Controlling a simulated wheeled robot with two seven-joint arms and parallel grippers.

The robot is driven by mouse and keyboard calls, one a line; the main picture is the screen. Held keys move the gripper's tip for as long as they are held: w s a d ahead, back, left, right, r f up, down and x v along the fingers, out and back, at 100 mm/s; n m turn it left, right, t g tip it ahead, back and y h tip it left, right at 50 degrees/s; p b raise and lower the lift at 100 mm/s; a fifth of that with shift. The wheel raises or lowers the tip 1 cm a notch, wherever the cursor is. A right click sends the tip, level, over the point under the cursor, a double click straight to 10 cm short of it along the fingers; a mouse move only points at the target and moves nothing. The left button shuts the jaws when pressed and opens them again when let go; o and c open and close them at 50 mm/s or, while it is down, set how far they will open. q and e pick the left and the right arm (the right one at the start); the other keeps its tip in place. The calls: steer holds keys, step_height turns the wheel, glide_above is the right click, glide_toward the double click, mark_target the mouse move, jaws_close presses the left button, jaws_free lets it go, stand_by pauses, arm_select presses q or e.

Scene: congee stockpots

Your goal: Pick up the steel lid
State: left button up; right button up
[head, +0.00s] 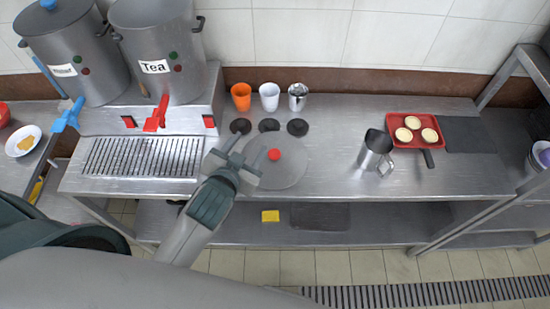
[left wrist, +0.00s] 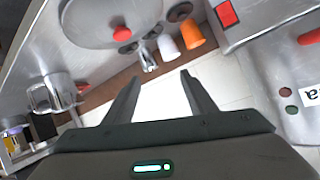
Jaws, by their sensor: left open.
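The steel lid (head: 288,172) is a flat round disc with a red knob (head: 274,154) at its middle. It lies on the steel counter, partly covered at its left by my left gripper. In the left wrist view the lid (left wrist: 95,18) shows at the top with its red knob (left wrist: 121,34). My left gripper (head: 242,150) is open and empty, over the lid's left edge and to the left of the knob. In the left wrist view its two fingers (left wrist: 160,85) are apart with nothing between them. My right gripper is not in view.
Two steel stockpots (head: 75,55), one labelled Tea (head: 160,45), stand on a raised base at the left. Three cups (head: 269,97) and three black discs (head: 268,125) are behind the lid. A steel pitcher (head: 374,152) and a red tray (head: 400,122) stand to the right.

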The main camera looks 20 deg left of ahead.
arm_select(q)
steer(key=w+d+r+m+t+h, duration=0.3)
steer(key=d+r, duration=0.2)
steer(key=r, duration=0.2)
steer(key=w+d+r+m+t+h, duration=0.2)
steer(key=d+r+m+h, duration=0.2)
steer(key=r, duration=0.4)
steer(key=w+d+r+m+t+h, duration=0.3)
steer(key=d+r, duration=0.2)
steer(key=r, duration=0.2)
steer(key=s+d+r+m+g+h, duration=0.1)
steer(key=s+d+m+g+h, duration=0.3)
steer(key=d+m+g+h, duration=0.4)
steer(key=s+d+r+m+g+h, duration=0.1)
steer(key=s+d+m+g+h, duration=0.25)
steer(key=d+m+g, duration=0.6)
steer(key=a+f+m+g+y, duration=0.35)
steer(key=f+y, duration=0.25)
steer(key=f, duration=0.2)
steer(key=a+f+m+g+y, duration=0.2)
steer(key=a+f+m+y, duration=0.35)
steer(key=f, duration=0.25)
steer(key=w+a+f+n+t+y, duration=0.1)
steer(key=w+a+y, duration=0.3)
steer(key=a, duration=0.5)
steer(key=w+a+f+n+t+y, duration=0.1)
steer(key=w+a+y, duration=0.4)
steer(key=a, duration=0.4)
steer(key=shift+a+f+y, duration=0.3)
